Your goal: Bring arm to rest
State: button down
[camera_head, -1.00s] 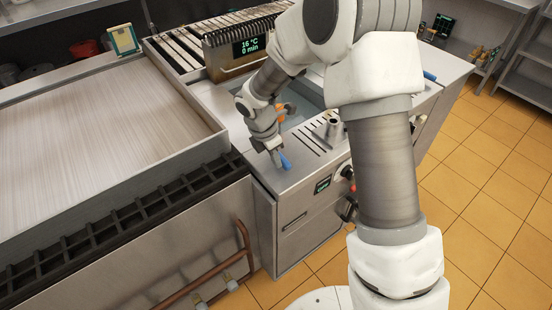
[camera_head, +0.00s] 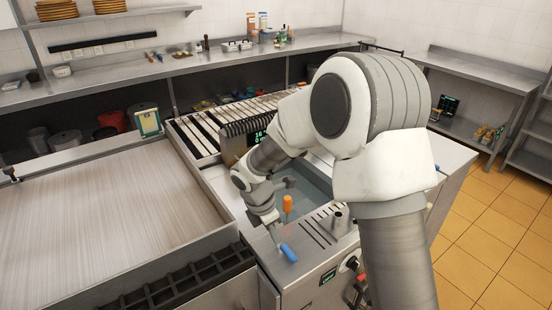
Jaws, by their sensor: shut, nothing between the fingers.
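My arm reaches from the lower right over the fryer unit (camera_head: 295,262) and folds down to my gripper (camera_head: 276,240), which points down near the unit's front left corner. My gripper is shut and holds nothing. A blue handle (camera_head: 289,252) shows right beside the fingertips; I cannot tell whether they touch it. An orange handle (camera_head: 287,204) stands up just behind, near the fryer basin (camera_head: 312,190).
A flat griddle (camera_head: 90,210) with a raised rim fills the left. The slatted grill (camera_head: 200,135) lies behind the gripper, with a display box (camera_head: 236,140) partly hidden by my arm. A steel counter (camera_head: 180,68) runs along the back wall. Tiled floor (camera_head: 470,240) is clear at right.

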jog(key=s+d+r+m+t, duration=0.1)
jog(key=s+d+r+m, duration=0.35)
jog(key=r, duration=0.35)
jog(key=s+d+r+m+t, duration=0.1)
jog(key=s+d+r+m, duration=0.2)
jog(key=d+r+m, duration=0.4)
jog(key=s+d+r+m+t+y, duration=0.1)
jog(key=s+r+m, duration=0.3)
jog(key=s+m, duration=0.2)
jog(key=s+d+r+m+t+y, duration=0.1)
jog(key=s+r+m, duration=0.3)
jog(key=s, duration=0.5)
jog(key=shift+d+m, duration=0.3)
jog(key=shift+m, duration=0.85)
jog(key=shift+s, duration=0.15)
